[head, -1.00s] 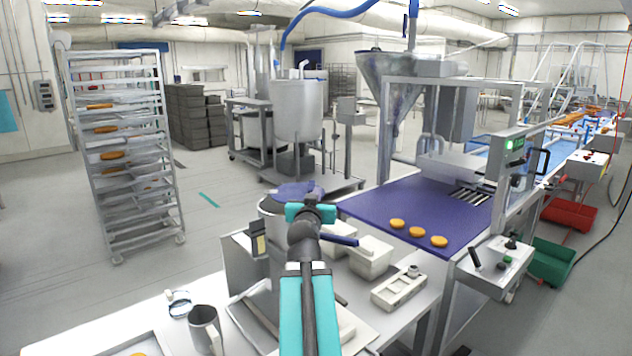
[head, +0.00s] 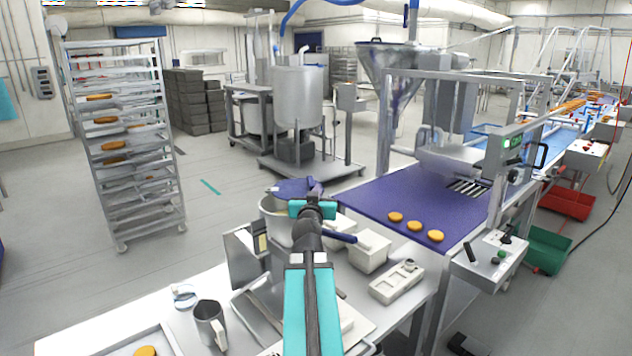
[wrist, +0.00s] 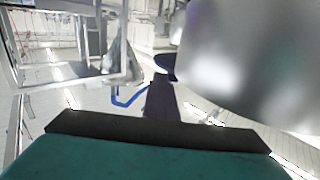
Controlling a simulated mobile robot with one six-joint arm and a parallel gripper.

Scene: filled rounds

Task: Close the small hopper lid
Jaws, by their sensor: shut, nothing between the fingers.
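The small hopper (head: 275,208) is a round metal vessel at the back edge of the bench, partly hidden by my arm in the head view. A purple-blue flat piece (head: 290,188), which looks like its lid, shows above its rim; its exact tilt is unclear. My gripper (head: 315,185) is shut and empty, close beside this piece in the picture; I cannot tell whether they touch. In the wrist view, the dark purple fingers (wrist: 163,90) point forward. A blurred, shiny grey surface (wrist: 255,60) stands very near on the right; I cannot tell which part it is.
White tubs (head: 368,250) and a white tray (head: 396,283) lie right of my arm. A metal jug (head: 209,325) stands front left. A purple conveyor (head: 385,198) with three orange rounds (head: 415,226) runs behind right. Open floor lies left.

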